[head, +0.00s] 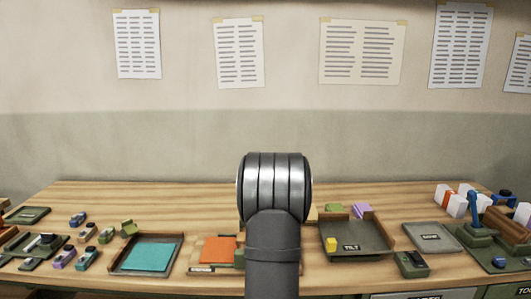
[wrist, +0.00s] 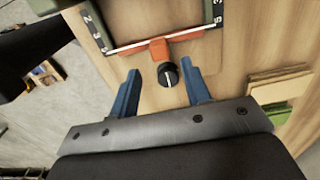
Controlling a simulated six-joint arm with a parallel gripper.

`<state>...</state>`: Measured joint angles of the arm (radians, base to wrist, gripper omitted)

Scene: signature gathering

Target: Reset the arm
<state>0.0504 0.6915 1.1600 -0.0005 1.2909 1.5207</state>
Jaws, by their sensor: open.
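Beyond the fingertips is a wooden panel (wrist: 235,45) with a black round knob (wrist: 168,74) and an orange piece (wrist: 160,50) beside a dark frame with a white edge. The knob appears in the gap between the fingers; I cannot tell how far it is from them. In the head view my arm stands upright in the middle and hides part of the bench; the gripper itself does not show there.
The wooden bench (head: 375,268) carries a tray with a teal sheet (head: 147,257), an orange sheet (head: 219,250), a tray marked TILT (head: 372,240), and several small blocks at the left. White boxes and a blue-armed device (head: 474,207) stand at the right. Papers hang on the wall.

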